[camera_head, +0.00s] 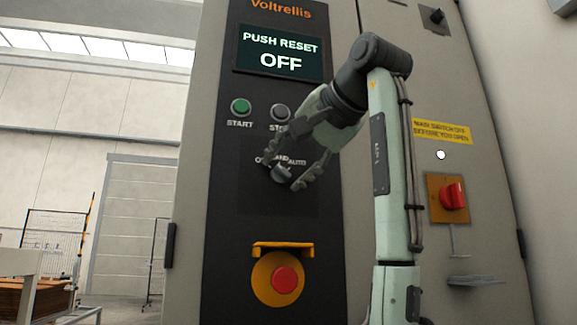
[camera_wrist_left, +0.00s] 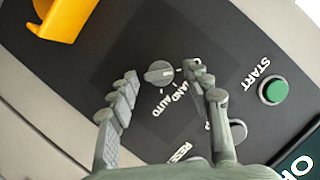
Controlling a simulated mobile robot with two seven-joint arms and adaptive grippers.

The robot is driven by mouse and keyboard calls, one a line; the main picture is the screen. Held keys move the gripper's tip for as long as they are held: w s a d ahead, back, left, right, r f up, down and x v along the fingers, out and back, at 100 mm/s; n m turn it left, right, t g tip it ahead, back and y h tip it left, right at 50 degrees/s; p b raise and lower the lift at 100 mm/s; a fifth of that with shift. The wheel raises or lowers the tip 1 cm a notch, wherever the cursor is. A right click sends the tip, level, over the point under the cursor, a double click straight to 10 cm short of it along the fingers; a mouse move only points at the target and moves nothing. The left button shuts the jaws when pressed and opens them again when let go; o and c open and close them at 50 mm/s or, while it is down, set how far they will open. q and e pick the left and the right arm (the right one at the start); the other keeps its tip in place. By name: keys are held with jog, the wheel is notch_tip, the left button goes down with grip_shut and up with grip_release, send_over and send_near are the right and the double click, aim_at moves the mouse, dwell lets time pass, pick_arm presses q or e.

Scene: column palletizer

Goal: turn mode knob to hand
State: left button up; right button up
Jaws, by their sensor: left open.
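The mode knob (camera_head: 281,173) is a small grey rotary knob on the dark panel, below an arc of labels including HAND and AUTO. It also shows in the left wrist view (camera_wrist_left: 159,73); I cannot tell surely which label it points at. My left gripper (camera_head: 287,176) is open in front of the panel. In the left wrist view the left gripper (camera_wrist_left: 164,72) has one fingertip on each side of the knob, with visible gaps. Whether the tips reach the knob's depth is unclear. The left label is partly covered by a finger. My right gripper is not in view.
The display (camera_head: 280,54) reads PUSH RESET, OFF. A green START button (camera_head: 241,106) and a dark button (camera_head: 280,112) sit above the knob. Below is a red emergency button (camera_head: 285,280) under a yellow guard (camera_head: 283,249). A red main switch (camera_head: 453,196) is at the right.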

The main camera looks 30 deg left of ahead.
pick_arm(q)
jog(key=shift+c, duration=0.6)
grip_shut()
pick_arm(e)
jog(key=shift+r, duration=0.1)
pick_arm(q)
jog(key=shift+f+m+g+y, duration=0.1)
jog(key=shift+m+g+y, duration=0.2)
jog(key=shift+m, duration=0.2)
jog(key=m, duration=0.1)
jog(key=m+y+b, duration=0.1)
jog(key=m+b, duration=0.1)
jog(key=shift+w+d+f+m+y, duration=0.15)
jog(key=shift+f+m+y, duration=0.1)
jog(key=shift+m+y, duration=0.15)
jog(key=shift+f+m+y+b, duration=0.1)
jog(key=shift+m+y+b, duration=0.4)
jog(key=shift+m, duration=0.4)
jog(key=shift+m+y, duration=0.3)
jog(key=shift+m, duration=0.4)
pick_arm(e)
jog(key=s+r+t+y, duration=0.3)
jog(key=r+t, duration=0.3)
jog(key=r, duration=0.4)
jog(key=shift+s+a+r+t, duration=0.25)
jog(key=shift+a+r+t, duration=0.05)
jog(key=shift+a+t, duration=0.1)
